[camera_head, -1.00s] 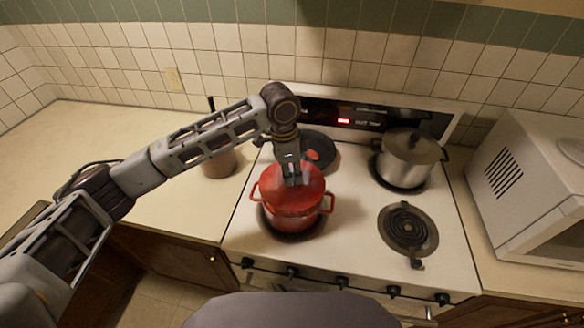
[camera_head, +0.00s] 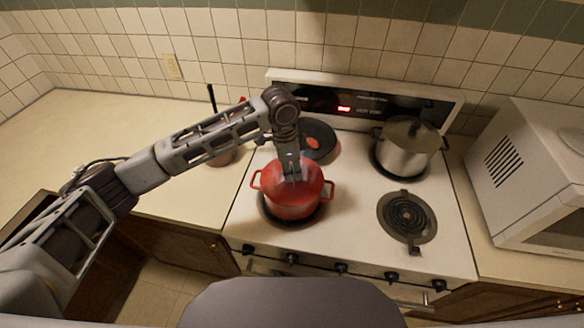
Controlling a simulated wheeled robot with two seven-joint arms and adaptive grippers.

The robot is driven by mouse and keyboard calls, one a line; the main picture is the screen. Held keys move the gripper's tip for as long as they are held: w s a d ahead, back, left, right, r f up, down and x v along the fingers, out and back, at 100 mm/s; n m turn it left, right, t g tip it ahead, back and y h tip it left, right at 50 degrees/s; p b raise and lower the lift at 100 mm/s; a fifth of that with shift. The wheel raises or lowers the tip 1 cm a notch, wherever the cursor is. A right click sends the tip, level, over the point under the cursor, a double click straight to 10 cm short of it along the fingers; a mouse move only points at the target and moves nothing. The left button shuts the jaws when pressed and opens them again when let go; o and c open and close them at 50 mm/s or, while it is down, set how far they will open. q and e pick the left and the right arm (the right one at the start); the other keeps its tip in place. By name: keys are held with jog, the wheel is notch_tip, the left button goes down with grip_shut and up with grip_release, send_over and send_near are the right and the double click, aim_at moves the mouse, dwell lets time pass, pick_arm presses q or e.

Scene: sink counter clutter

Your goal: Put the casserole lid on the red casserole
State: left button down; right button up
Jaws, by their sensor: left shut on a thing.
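The red casserole (camera_head: 292,206) stands on the front left burner of the stove, with a loop handle on each side. The red casserole lid (camera_head: 311,176) covers its top and looks level, down at the rim. Whether it is fully seated cannot be told. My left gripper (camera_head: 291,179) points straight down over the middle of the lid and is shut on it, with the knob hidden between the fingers. My right gripper is not in view.
A dark pan (camera_head: 320,140) sits behind the casserole. A steel pot (camera_head: 407,150) stands at the back right, and the front right burner (camera_head: 407,217) is bare. A microwave (camera_head: 530,175) is at the right. A utensil pot (camera_head: 222,152) stands left of the stove, behind my left arm.

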pick_arm(q)
jog(key=shift+s+f+p, duration=0.1)
jog(key=shift+f+p, duration=0.2)
jog(key=shift+p, duration=0.15)
dwell(1.0)
jog(key=c, duration=1.1)
grip_release()
jog(key=shift+r, duration=0.1)
jog(key=shift+a+r, duration=0.25)
jog(key=shift+r, duration=1.7)
jog(key=shift+a+r, duration=0.2)
jog(key=shift+r, duration=1.75)
jog(key=shift+a+r, duration=0.25)
jog(key=shift+r, duration=1.7)
jog(key=shift+s, duration=0.15)
